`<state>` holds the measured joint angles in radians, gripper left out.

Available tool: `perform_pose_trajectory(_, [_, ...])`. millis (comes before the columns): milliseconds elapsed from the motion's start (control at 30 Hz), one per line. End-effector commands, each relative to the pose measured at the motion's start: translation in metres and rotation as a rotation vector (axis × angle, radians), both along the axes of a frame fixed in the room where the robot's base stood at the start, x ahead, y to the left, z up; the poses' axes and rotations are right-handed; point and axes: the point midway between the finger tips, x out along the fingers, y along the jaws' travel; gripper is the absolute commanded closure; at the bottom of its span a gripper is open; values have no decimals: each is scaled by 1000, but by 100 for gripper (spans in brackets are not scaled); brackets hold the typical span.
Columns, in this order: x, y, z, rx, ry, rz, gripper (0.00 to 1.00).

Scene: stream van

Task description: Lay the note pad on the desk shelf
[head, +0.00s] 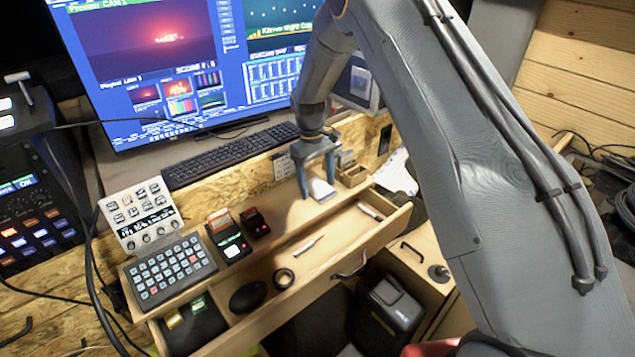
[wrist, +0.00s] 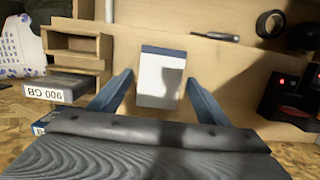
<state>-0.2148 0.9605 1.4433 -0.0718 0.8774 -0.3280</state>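The note pad is a small white block with a dark blue band along one edge. It shows in the wrist view (wrist: 158,84) between my gripper's two fingers, and small in the head view (head: 321,190) below the gripper. It appears to lie flat on the pale wooden desk surface (head: 300,212). My gripper (head: 316,185) points down over the pad. Its blue fingers are spread, one on each side, and in the wrist view (wrist: 159,82) gaps show between them and the pad. The raised chipboard shelf (head: 235,178) with the keyboard runs behind.
An open drawer (head: 345,236) in front holds a pen (head: 308,245), a tape roll (head: 284,278) and a dark rounded object (head: 248,296). A wooden box (head: 354,176) stands right of the pad. Card readers (head: 230,240) and a keypad (head: 170,270) stand left. The keyboard (head: 230,153) and monitor are behind.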

Motion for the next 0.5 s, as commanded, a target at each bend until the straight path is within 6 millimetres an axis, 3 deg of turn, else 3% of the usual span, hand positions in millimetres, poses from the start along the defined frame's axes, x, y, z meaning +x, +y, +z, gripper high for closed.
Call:
perform_pose_trajectory(300, [0,0,2,0,0,0,29])
perform_pose_trajectory(500, [4,2,21,1,-4,0,29])
